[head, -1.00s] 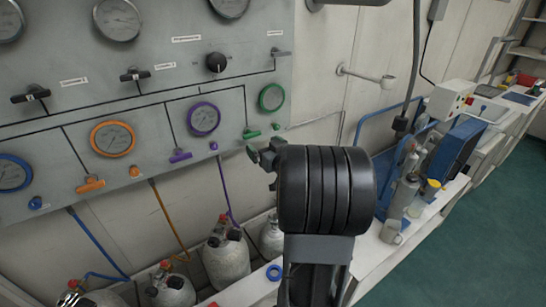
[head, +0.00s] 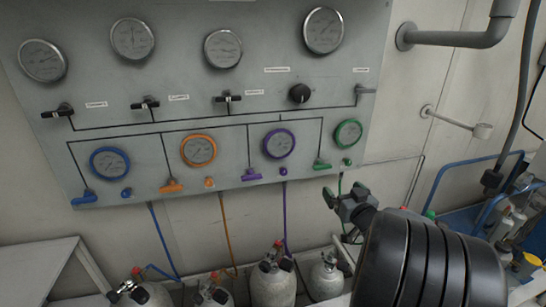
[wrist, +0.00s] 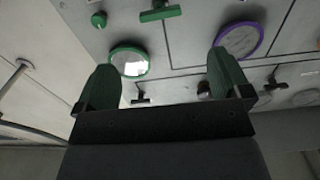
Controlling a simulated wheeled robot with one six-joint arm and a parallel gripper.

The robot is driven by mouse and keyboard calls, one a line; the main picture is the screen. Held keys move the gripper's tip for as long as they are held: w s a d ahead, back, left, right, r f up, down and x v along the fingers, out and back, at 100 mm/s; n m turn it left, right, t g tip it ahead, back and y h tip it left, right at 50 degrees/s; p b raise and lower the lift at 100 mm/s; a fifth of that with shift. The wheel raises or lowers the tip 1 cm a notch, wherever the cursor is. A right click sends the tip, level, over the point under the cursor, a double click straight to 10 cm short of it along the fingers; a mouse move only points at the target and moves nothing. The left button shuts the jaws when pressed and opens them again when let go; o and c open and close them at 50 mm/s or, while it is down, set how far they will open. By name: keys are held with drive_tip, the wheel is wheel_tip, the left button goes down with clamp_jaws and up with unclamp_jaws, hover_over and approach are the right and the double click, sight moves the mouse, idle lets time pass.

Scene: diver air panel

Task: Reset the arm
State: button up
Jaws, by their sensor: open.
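My gripper (head: 343,197) is in front of the lower right of the grey air panel (head: 225,115) in the head view, just below the green handle (head: 321,165). In the wrist view my gripper (wrist: 165,85) has its two green-padded fingers wide apart with nothing between them. The green-rimmed gauge (wrist: 129,61) shows beside the left finger, and the purple-rimmed gauge (wrist: 239,39) is partly behind the right finger. The green handle also shows at the top of the wrist view (wrist: 160,14). My black wrist hides part of the wall and hoses.
Blue (head: 84,197), orange (head: 171,186) and purple (head: 251,175) handles line the panel's lower edge. A black knob (head: 299,93) is above. Several grey cylinders (head: 272,283) stand below. A grey pipe (head: 455,38) and a wall bracket (head: 455,119) stick out at right.

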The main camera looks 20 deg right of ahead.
drive_tip(key=s+d+f+m+g+h, duration=0.2)
drive_tip(key=s+f+m+g+h, duration=0.2)
drive_tip(key=s+f+g, duration=0.5)
drive_tip(key=s+a+n+g+y, duration=0.1)
drive_tip(key=a+n+g+y, duration=0.1)
drive_tip(key=a, duration=0.9)
drive_tip(key=s+a+n+g+y, duration=0.1)
drive_tip(key=a+g+y, duration=0.3)
drive_tip(key=a, duration=0.7)
drive_tip(key=shift+s+a+r+n, duration=0.15)
drive_tip(key=shift+s+r+n, duration=0.1)
drive_tip(key=shift+s+n, duration=0.15)
drive_tip(key=a, duration=0.1)
drive_tip(key=a+r+n, duration=0.1)
drive_tip(key=a, duration=0.1)
drive_tip(key=a+n, duration=0.1)
drive_tip(key=a, duration=0.1)
drive_tip(key=shift+w+r+t+y, duration=0.1)
drive_tip(key=shift+r+t+y, duration=0.2)
drive_tip(key=shift+r+t, duration=0.1)
drive_tip(key=shift+c, duration=0.2)
